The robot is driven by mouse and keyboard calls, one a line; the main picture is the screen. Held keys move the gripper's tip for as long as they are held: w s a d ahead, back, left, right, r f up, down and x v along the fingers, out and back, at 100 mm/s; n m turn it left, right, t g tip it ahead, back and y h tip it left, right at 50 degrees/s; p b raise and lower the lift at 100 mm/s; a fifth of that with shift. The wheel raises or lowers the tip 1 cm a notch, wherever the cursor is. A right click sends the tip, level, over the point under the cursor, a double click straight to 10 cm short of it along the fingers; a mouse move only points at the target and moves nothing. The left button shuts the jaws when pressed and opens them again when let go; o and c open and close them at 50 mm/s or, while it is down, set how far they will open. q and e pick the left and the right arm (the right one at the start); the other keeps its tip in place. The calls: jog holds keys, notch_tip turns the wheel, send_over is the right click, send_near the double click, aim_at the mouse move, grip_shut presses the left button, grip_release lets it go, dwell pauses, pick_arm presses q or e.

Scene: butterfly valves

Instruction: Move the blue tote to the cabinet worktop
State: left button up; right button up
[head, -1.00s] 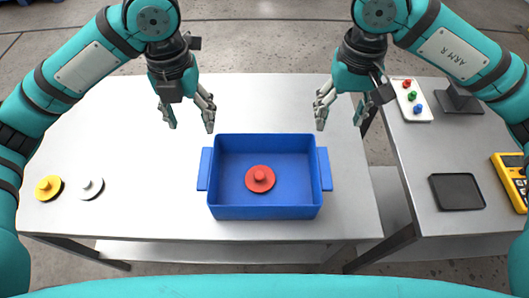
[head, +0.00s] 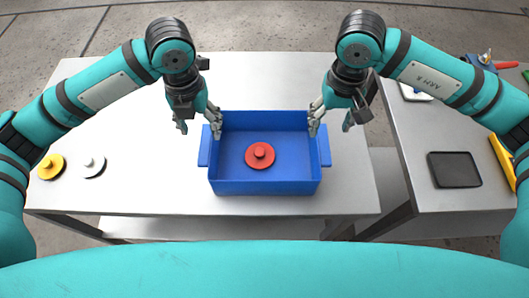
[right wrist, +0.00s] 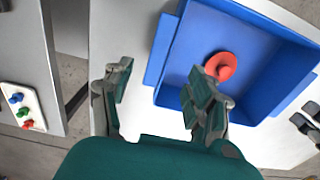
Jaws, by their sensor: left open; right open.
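The blue tote (head: 265,188) stands upright on the white table, with a handle on its left and right sides. A red knobbed disc (head: 260,156) lies inside it. My left gripper (head: 198,128) is open at the tote's far left corner, above its left side. My right gripper (head: 330,125) is open at the far right corner, above its right side. In the right wrist view the open fingers (right wrist: 160,105) show beside the tote (right wrist: 165,50), with one finger overlapping its wall. I cannot tell whether either gripper touches it. The worktop (head: 425,160) is at the right.
A yellow knobbed disc (head: 50,166) and a white one (head: 92,164) lie on the table's left. A black tray (head: 455,169) lies on the worktop, with a yellow device (head: 503,158) at its right. A gap separates the two surfaces. A white panel with coloured knobs (right wrist: 21,107) shows in the right wrist view.

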aim_at(206, 143)
pick_arm(q)
notch_tip(206, 143, down, 7)
jog(key=shift+f, duration=0.2)
pick_arm(e)
notch_tip(206, 143, down, 7)
jog(key=shift+f, duration=0.2)
pick_arm(q)
grip_shut()
pick_arm(e)
grip_shut()
